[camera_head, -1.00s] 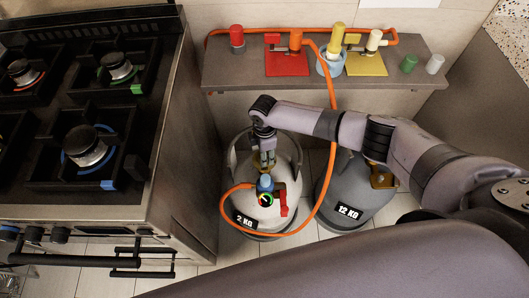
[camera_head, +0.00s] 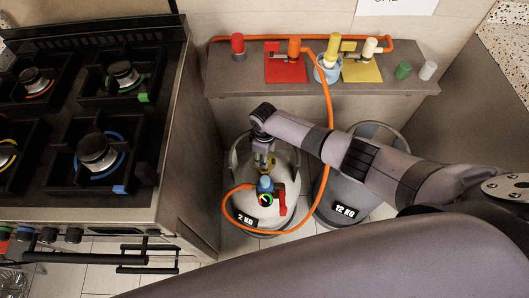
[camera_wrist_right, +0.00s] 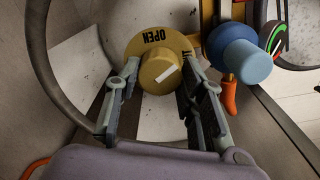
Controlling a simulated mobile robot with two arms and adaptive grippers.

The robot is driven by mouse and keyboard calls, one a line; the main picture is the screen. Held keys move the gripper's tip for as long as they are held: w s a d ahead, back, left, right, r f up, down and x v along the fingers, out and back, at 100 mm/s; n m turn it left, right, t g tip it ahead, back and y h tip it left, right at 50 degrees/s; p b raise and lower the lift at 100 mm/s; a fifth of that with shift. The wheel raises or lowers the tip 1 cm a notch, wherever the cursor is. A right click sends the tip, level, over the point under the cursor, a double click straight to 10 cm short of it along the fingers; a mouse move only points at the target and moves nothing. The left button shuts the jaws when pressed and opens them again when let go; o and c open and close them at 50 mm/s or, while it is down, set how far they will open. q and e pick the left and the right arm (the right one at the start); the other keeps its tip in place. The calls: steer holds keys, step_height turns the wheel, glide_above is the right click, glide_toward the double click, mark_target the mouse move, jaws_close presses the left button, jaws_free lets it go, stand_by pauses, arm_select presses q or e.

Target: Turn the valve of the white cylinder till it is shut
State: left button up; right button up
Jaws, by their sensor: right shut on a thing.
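The white cylinder (camera_head: 284,203), marked "2 KG", stands on the floor between the stove and a grey cylinder. Its valve (camera_wrist_right: 162,72) is a yellow-brass round knob with a white line on top, set on a disc marked "OPEN". My right gripper (camera_head: 263,160) reaches down inside the white collar onto this valve. In the right wrist view its two fingers (camera_wrist_right: 160,84) are shut on the knob, one on each side. The white line points up to the right. In the head view the fingers and arm mostly hide the knob. My left gripper is not in view.
A blue regulator (camera_wrist_right: 240,60) with a round gauge (camera_head: 266,200) and red lever sits close beside the valve. An orange hose (camera_head: 328,130) loops from it to the shelf (camera_head: 240,82). The grey "12 KG" cylinder (camera_head: 345,190) is under my arm. The stove (camera_head: 150,205) stands left.

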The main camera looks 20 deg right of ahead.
steer(key=m+p, duration=0.1)
steer(key=m, duration=0.2)
steer(key=shift+r+m, duration=0.1)
steer(key=shift+m, duration=0.2)
steer(key=shift+m+p, duration=0.7)
steer(key=shift+m, duration=0.6)
steer(key=o, duration=1.1)
steer(key=shift+o, duration=0.2)
step_height(320, 180, up, 12)
